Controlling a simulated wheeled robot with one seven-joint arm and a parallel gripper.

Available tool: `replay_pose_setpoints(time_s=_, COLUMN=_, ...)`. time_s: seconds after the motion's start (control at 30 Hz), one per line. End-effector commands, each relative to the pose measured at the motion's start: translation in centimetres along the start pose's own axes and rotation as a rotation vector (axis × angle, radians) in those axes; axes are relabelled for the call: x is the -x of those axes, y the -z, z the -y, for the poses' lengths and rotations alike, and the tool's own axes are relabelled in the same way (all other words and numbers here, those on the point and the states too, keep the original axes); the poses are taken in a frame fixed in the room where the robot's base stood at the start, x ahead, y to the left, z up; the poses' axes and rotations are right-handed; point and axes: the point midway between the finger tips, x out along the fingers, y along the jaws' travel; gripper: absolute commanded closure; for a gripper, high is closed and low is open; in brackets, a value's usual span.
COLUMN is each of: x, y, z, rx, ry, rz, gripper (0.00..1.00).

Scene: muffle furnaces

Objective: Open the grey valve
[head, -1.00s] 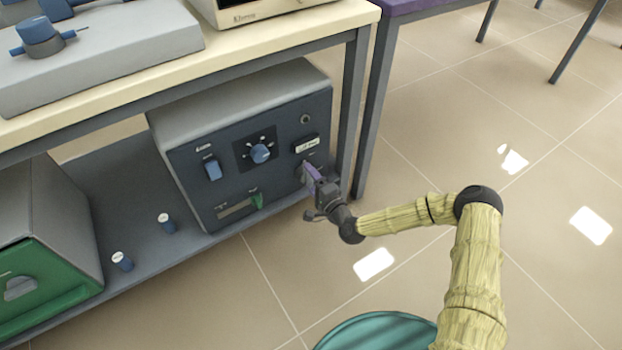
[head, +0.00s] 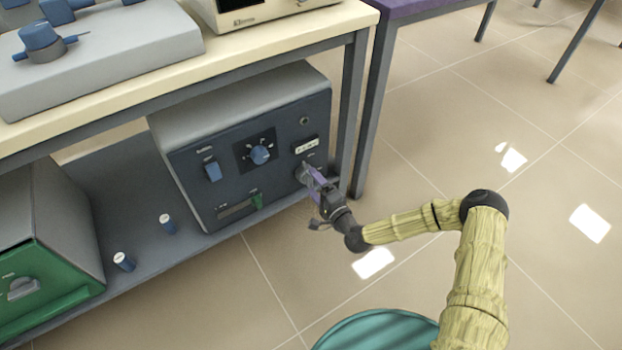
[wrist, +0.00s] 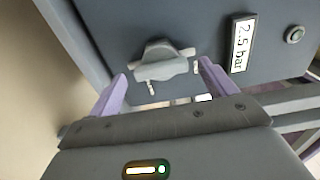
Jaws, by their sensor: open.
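The grey valve (wrist: 160,64) is a winged knob on the dark front panel of a box on the lower shelf. In the wrist view its wings lie roughly across the picture, near a label reading "2.5 bar". In the head view the valve (head: 302,174) is partly hidden behind my gripper (head: 314,172). My gripper also shows in the wrist view (wrist: 162,78), with its two purple fingers apart, one toward each side of the valve. The knob lies just beyond the fingertips, and I cannot tell whether they touch it.
Floor to the right is open.

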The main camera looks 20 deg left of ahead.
Motion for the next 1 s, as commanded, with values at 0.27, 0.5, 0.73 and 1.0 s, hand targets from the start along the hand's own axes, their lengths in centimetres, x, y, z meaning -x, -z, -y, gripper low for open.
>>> replay_pose_setpoints(time_s=0.27, x=5.7, y=0.1, z=0.4, rx=-0.003, ry=-0.003, rz=-0.002, gripper=0.16)
replay_pose_setpoints(time_s=0.5, x=10.4, y=0.1, z=0.3, rx=-0.003, ry=-0.004, rz=-0.002, gripper=0.16)
replay_pose_setpoints(time_s=0.73, x=13.9, y=0.0, z=0.1, rx=-0.002, ry=-0.002, rz=0.000, gripper=0.16)
replay_pose_setpoints(time_s=1.0, x=14.6, y=0.0, z=0.0, rx=-0.001, ry=-0.001, rz=0.001, gripper=0.16)
